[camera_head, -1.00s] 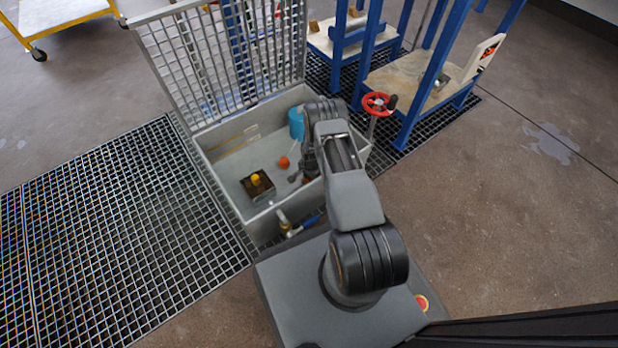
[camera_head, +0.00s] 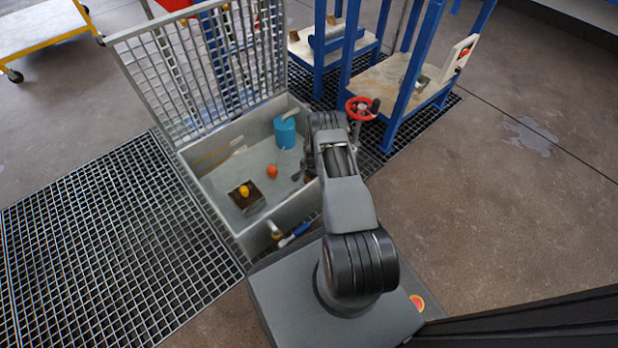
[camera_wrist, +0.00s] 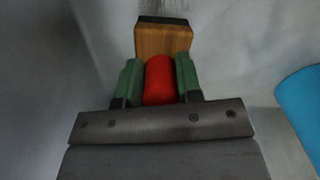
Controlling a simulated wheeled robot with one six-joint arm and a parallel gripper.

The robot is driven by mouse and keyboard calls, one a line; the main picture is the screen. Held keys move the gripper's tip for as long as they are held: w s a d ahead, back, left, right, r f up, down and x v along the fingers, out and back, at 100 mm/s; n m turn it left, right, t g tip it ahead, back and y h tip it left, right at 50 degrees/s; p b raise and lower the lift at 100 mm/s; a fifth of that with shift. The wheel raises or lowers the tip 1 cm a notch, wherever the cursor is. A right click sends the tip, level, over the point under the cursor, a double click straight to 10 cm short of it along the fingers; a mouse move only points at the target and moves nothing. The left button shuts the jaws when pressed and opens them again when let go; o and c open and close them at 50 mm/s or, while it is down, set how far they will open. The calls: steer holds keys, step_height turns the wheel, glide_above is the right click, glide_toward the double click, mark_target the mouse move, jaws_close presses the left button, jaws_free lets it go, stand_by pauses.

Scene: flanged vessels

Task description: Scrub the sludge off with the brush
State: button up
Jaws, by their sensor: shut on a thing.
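My gripper (camera_wrist: 159,82) is shut on the brush in the wrist view. The brush has a red handle (camera_wrist: 159,80) between the green fingers and a wooden block (camera_wrist: 162,38) with a dark edge beyond them. In the head view my arm reaches into the grey tank (camera_head: 221,213), and the arm hides most of the gripper and the brush. I cannot make out sludge for certain; a dark brown patch (camera_head: 238,198) lies on a block at the tank's left, with a yellow knob (camera_head: 244,191) on it.
A blue cylinder (camera_head: 285,133) stands at the tank's back, and an orange ball (camera_head: 272,171) lies in the middle. The raised grate lid (camera_head: 200,75) is behind. A red handwheel (camera_head: 361,108) and blue-framed stands (camera_head: 400,88) are close on the right. A blue-handled valve (camera_head: 294,234) sits at the front.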

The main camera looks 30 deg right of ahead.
mark_target(307, 182)
steer(key=shift+d, duration=0.35)
steer(key=shift+a, duration=0.15)
